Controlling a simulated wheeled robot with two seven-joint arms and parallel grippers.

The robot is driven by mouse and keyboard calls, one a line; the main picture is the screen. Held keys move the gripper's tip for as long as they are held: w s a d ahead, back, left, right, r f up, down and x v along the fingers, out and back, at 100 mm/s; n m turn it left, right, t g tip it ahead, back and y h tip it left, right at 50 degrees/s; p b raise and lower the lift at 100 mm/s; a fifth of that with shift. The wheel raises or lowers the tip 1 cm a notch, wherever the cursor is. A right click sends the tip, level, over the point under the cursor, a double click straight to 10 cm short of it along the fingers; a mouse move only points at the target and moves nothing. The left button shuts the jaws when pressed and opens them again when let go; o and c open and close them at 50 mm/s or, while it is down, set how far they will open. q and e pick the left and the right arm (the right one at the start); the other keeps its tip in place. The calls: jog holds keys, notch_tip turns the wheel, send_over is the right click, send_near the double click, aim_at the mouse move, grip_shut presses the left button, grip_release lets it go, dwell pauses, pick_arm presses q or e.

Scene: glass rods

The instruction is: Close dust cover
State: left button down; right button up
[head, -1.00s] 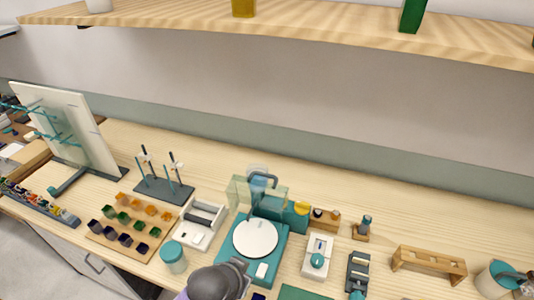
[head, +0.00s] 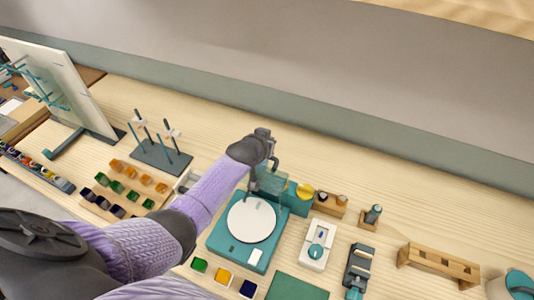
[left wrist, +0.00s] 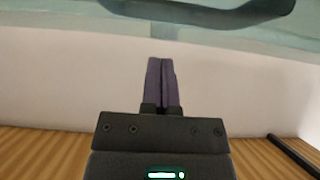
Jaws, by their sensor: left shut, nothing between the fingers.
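The teal device (head: 224,245) with a round white plate (head: 251,220) sits on the bench. Its clear greenish dust cover (head: 270,181) is raised at the device's back edge, and the plate is uncovered. My left gripper (head: 271,152) is shut and empty, at the raised cover, and hides part of it. In the left wrist view the shut purple fingers (left wrist: 160,66) point toward the clear cover (left wrist: 70,27), which spans the top with a dark handle-like bar (left wrist: 205,10). I cannot tell whether they touch. My right gripper is not in view.
A white switch box (head: 317,246), a wooden rack (head: 437,264) and a green mat (head: 298,287) are to the right. A stand with rods (head: 160,156) and several coloured cups (head: 133,185) are left. My left arm crosses above the bench. The bench behind the device is clear.

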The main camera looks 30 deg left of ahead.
pick_arm(q)
jog(key=b+x, duration=0.3)
jog(key=x, duration=0.2)
jog(key=s+p, duration=0.4)
jog(key=shift+s+d, duration=0.15)
jog(key=shift+s, duration=0.25)
jog(key=shift+s+f, duration=0.1)
jog(key=shift+f, duration=0.15)
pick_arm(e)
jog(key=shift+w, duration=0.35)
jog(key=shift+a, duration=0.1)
